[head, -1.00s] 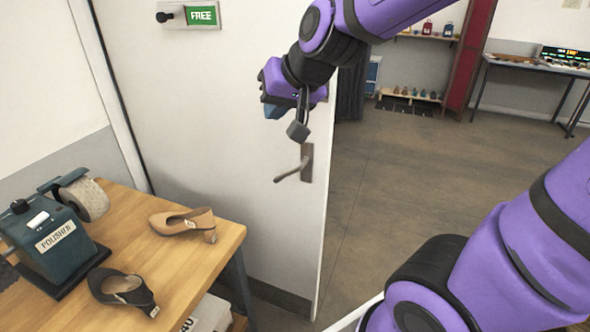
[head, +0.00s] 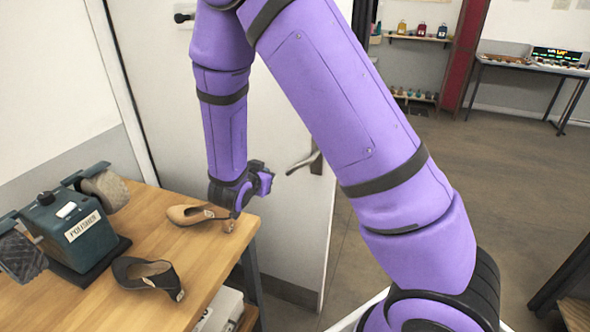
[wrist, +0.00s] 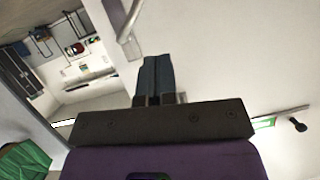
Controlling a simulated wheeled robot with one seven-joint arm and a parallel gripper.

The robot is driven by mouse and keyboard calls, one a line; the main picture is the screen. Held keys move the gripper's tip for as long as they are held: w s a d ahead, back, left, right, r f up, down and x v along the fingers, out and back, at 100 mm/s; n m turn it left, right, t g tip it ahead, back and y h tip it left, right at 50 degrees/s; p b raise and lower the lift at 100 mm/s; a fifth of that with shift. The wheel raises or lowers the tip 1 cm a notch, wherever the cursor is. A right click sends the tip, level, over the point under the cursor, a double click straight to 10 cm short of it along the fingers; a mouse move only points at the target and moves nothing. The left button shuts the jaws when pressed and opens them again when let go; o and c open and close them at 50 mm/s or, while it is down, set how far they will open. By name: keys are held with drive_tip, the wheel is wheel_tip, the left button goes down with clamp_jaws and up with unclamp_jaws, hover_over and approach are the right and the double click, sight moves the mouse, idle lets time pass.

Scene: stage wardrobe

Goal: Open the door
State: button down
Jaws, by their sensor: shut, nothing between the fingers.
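The white door (head: 282,225) stands ajar, with its free edge on the right and the room showing past it. Its lever handle (head: 303,162) sits near that edge and points left. In the wrist view the handle (wrist: 129,40) is at the top, beyond my fingertips and apart from them. My gripper (head: 262,182) is just left of the handle in the head view, near the door's face, and its fingers are hidden there. In the wrist view my gripper (wrist: 156,66) shows its dark fingers pressed together, empty.
A wooden table (head: 215,268) stands at the left, close under my forearm. It bears a polisher (head: 75,228), a tan shoe (head: 190,214) and a black shoe (head: 145,275). The floor (head: 420,170) beyond the door is open. A desk (head: 530,65) stands at the back right.

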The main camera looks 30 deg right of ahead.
wheel_tip(320, 180, down, 3)
drive_tip(key=s+d+h, duration=0.1)
drive_tip(key=s+h, duration=0.2)
drive_tip(key=h, duration=0.1)
approach(299, 166)
drive_tip(key=shift+g, duration=0.3)
drive_tip(key=x, duration=0.7)
drive_tip(key=shift+w+d+r, duration=0.1)
drive_tip(key=shift+w+r, duration=0.05)
drive_tip(key=shift+w, duration=0.15)
